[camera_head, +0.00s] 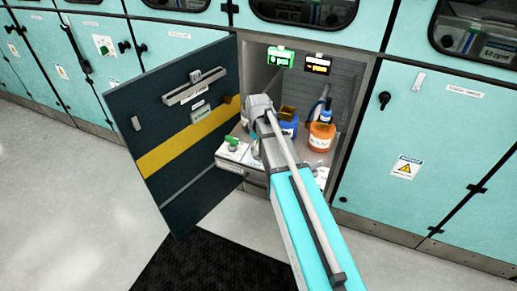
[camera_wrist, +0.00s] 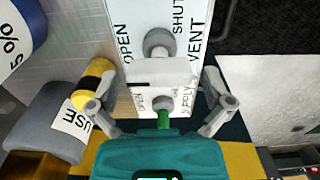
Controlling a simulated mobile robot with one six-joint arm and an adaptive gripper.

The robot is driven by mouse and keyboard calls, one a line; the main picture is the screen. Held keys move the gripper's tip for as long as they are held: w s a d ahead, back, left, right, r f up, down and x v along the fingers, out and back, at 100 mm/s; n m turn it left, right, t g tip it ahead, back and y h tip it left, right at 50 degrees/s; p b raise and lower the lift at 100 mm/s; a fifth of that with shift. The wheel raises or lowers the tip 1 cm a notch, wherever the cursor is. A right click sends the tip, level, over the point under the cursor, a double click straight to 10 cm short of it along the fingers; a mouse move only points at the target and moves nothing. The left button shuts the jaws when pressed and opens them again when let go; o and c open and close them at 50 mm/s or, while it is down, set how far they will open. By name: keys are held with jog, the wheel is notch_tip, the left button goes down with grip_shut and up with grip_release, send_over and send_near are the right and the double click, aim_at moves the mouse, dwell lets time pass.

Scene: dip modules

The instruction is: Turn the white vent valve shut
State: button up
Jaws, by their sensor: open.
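In the wrist view, a white plate (camera_wrist: 189,12) carries the words OPEN, SHUT and VENT. A round grey hub (camera_wrist: 158,42) sits on it, with a white block-like part (camera_wrist: 160,72) just below, which looks like the vent valve's handle. Its exact turn is hard to tell. Below it are a SUPPLY label, a second grey knob and a green handle (camera_wrist: 163,118). My gripper (camera_wrist: 160,102) is open, one finger on each side of the plates, with nothing held. In the head view my arm hides the gripper's tips and most of the vent valve.
An open dark cabinet door (camera_head: 150,118) with a yellow stripe stands left of the cabinet. Inside are an orange bottle (camera_head: 321,136), a blue bottle (camera_head: 288,127) and two lit displays (camera_head: 280,58). In the wrist view a yellow cylinder (camera_wrist: 90,78) is close by the left finger.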

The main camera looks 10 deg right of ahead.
dwell(0.3)
jog(key=c, duration=1)
jog(key=shift+o, duration=0.2)
jog(key=shift+m, duration=0.4)
jog(key=m, duration=1.2)
jog(key=shift+m, duration=0.3)
jog(key=m, duration=0.4)
jog(key=shift+m, duration=0.3)
jog(key=shift+s, duration=0.1)
